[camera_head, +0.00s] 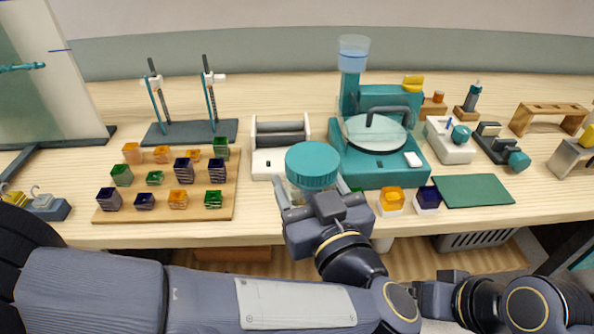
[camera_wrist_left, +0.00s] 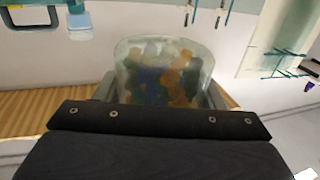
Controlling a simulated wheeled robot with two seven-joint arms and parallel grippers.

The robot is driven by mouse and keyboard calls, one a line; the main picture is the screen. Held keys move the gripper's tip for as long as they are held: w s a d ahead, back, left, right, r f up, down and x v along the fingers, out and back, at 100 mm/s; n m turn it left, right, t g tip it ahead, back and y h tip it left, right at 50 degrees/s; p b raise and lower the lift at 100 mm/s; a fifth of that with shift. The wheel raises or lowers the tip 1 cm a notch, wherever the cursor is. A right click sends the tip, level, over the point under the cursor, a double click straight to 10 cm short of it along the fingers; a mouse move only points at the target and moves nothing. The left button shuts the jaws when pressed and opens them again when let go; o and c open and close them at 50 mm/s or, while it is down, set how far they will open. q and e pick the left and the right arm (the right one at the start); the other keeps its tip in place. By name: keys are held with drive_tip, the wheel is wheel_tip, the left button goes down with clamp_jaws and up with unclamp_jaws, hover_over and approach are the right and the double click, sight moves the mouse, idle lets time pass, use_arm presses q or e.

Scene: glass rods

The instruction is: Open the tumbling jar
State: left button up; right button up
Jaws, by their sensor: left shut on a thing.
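The tumbling jar (camera_head: 299,192) is clear and wears a round teal lid (camera_head: 312,164) on top. My left gripper (camera_head: 309,194) is shut around the jar below the lid, in front of the table's middle. In the left wrist view the jar (camera_wrist_left: 163,75) fills the space between the fingers and shows amber, blue and green pieces inside. The lid cannot be made out in that view. What seems to be my right gripper (camera_head: 428,296) is low at the right, apart from the jar, its fingers hidden.
A wooden board (camera_head: 232,195) with several coloured glass cubes lies left of the jar. A white roller stand (camera_head: 268,160) is behind it. A teal machine (camera_head: 385,179) with a round plate stands right. A green mat (camera_head: 475,191) lies further right.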

use_arm(q)
drive_tip(key=shift+s+d+r, duration=0.1)
drive_tip(key=shift+s+r, duration=0.05)
drive_tip(key=shift+s, duration=0.15)
drive_tip(key=o, duration=0.6)
drive_tip(key=c, duration=0.9)
